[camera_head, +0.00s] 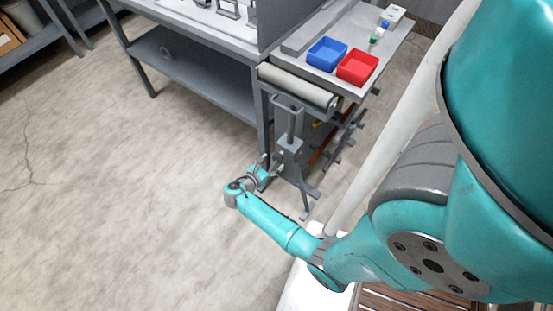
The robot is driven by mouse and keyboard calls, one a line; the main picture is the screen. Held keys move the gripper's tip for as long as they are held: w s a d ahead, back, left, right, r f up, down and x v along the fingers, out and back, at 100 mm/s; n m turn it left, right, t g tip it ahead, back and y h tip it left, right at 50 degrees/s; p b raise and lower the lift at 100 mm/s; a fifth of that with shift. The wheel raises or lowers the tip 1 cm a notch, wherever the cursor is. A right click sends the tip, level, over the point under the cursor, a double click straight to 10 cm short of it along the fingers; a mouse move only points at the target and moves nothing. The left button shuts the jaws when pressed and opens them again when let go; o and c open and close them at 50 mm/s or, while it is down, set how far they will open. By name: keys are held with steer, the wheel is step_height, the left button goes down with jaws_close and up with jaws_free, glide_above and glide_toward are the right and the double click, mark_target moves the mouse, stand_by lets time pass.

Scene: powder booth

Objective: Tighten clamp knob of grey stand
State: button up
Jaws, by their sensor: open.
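The grey stand (295,166) stands on the floor beside the bench, with a vertical post, a clamp block around it and spread feet. A pale roller (298,84) lies across its top. I cannot make out the clamp knob clearly; the area at the left of the clamp block is small and partly covered by my gripper. My gripper (272,164) is at the end of my teal arm, close to the left side of the clamp block, at about its height. It is open. I cannot tell whether it touches the stand or surrounds the knob.
A grey workbench (190,37) with a lower shelf is behind the stand. A side table (340,38) carries a blue bin (326,54), a red bin (357,67) and small items. Dark bars and rods are under the table. The concrete floor (120,210) at left is clear.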

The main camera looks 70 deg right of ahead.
mark_target(275, 160)
steer(key=shift+x, duration=1.95)
steer(key=c, duration=1.2)
